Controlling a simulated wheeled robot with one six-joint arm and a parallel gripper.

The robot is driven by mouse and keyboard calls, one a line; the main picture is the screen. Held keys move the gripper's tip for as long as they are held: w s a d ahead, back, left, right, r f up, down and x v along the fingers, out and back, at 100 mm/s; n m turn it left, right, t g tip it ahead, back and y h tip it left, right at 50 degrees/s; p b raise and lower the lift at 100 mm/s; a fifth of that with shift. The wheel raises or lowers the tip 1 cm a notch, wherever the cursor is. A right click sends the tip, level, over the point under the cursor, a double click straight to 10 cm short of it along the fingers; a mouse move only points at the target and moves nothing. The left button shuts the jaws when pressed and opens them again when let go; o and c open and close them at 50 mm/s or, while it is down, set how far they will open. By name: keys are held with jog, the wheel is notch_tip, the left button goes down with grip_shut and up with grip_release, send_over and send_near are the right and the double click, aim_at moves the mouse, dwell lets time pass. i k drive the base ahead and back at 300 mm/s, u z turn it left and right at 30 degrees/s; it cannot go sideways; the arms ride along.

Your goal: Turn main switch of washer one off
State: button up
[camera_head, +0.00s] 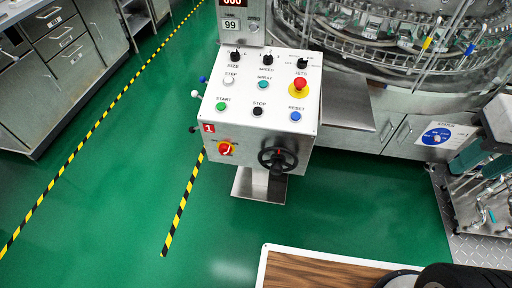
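The washer's control box (262,100) is a white panel on a metal stand in the upper middle of the view. A red plate with a white 1 (208,128) is on its front face at the left. Next to it is a red rotary switch on a yellow ring (225,148), which looks like the main switch. Its handle appears tilted, but its exact setting is too small to read. My gripper is not in view; nothing is seen touching the switch.
A black handwheel (277,159) sticks out right of the switch. A red emergency button (299,88) and several knobs are on top. The round washer (400,40) stands behind right, a tool cart (485,195) at far right, cabinets (60,60) at left. Green floor (120,200) is clear.

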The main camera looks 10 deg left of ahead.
aim_at(224, 149)
jog(key=u, duration=0.15)
jog(key=i, duration=0.2)
jog(key=u, duration=1.05)
